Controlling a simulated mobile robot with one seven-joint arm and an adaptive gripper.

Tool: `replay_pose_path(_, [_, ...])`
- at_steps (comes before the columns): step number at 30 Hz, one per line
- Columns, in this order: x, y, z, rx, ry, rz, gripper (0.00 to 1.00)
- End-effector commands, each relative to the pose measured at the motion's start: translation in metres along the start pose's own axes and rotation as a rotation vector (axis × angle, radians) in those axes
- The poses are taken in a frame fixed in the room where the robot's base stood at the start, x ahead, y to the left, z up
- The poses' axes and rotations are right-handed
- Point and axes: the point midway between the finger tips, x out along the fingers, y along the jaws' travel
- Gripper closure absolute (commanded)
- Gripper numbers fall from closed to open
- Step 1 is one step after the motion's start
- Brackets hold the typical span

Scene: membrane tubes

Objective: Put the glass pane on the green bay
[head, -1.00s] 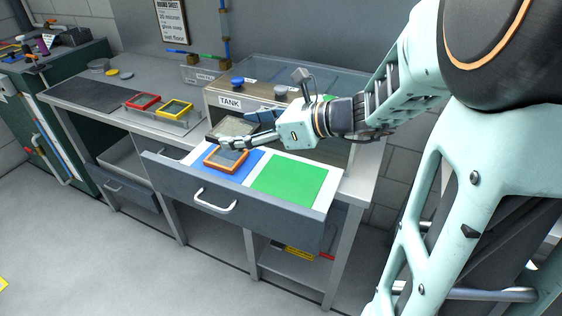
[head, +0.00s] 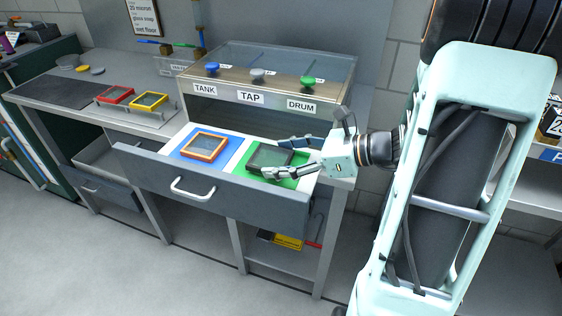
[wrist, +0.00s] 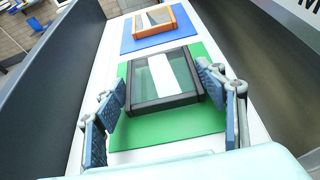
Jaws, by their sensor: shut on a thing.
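The glass pane (head: 270,157), a clear sheet in a dark frame, is over the green bay (head: 297,182) in the open drawer. In the wrist view the pane (wrist: 163,78) lies between the two blue-padded fingers of my gripper (wrist: 165,100), with the green bay (wrist: 190,145) around and below it. My gripper (head: 285,158) also shows in the head view, reaching in from the right and shut on the pane's frame. I cannot tell whether the pane touches the green surface.
An orange-framed pane (head: 204,146) lies on the blue bay (head: 229,152) to the left. Red (head: 115,95) and yellow (head: 150,101) frames stand on the bench. The cabinet with the TANK, TAP and DRUM labels (head: 250,97) stands behind the drawer (head: 150,177).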

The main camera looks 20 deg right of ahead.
Motion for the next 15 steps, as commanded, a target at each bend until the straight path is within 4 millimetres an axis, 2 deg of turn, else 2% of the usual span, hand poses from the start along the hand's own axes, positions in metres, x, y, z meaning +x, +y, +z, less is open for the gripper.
replay_pose_path(1, [0.0027,-0.0002,-0.0061,0.002,-0.001,0.0,0.65])
replay_pose_path(13, [0.0047,-0.0002,-0.0101,-0.001,-0.001,-0.001,0.65])
replay_pose_path(14, [0.0042,-0.0002,-0.0093,-0.001,0.0,-0.001,0.32])
replay_pose_path(15, [0.0042,-0.0002,-0.009,-0.001,0.0,-0.001,0.28])
